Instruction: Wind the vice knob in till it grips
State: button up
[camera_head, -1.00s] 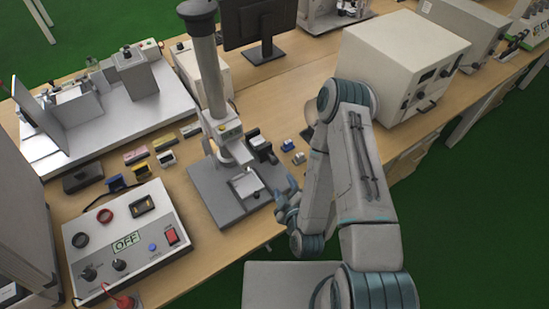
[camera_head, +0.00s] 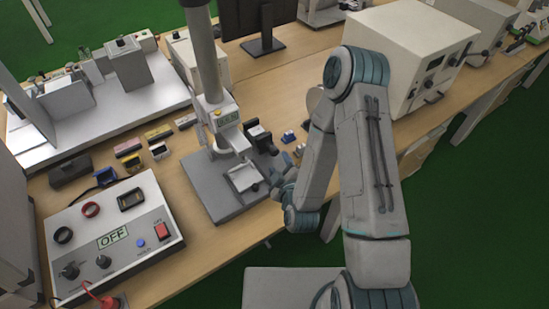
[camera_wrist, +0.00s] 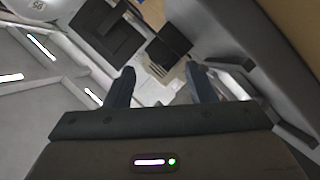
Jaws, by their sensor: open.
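A grey test stand (camera_head: 208,190) with an upright column is on the wooden bench. A small pale vice-like fixture (camera_head: 243,177) sits on its base plate. I cannot clearly make out the vice knob; my gripper and the small scale obscure that side. My gripper (camera_head: 279,181) is low at the right edge of the stand, close to the fixture. In the wrist view my gripper (camera_wrist: 161,84) has its two dark fingers spread, with no object held. Pale metal parts and a black block (camera_wrist: 169,43) show beyond the fingertips. Contact cannot be told.
A control box (camera_head: 120,238) reading OFF is at the left. A black device (camera_head: 259,138) is mounted behind the fixture, with small blue-and-white pieces (camera_head: 288,137) beside it. A large beige instrument (camera_head: 413,58) stands at the back right. Bench room is narrow beside my arm.

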aim_at(275, 153)
jog(key=shift+b+x, duration=2.25)
jog(key=shift+b, duration=1.8)
jog(key=shift+w, duration=0.2)
jog(key=shift+p+x, duration=0.35)
jog(key=shift+x, duration=0.85)
jog(key=c, duration=1)
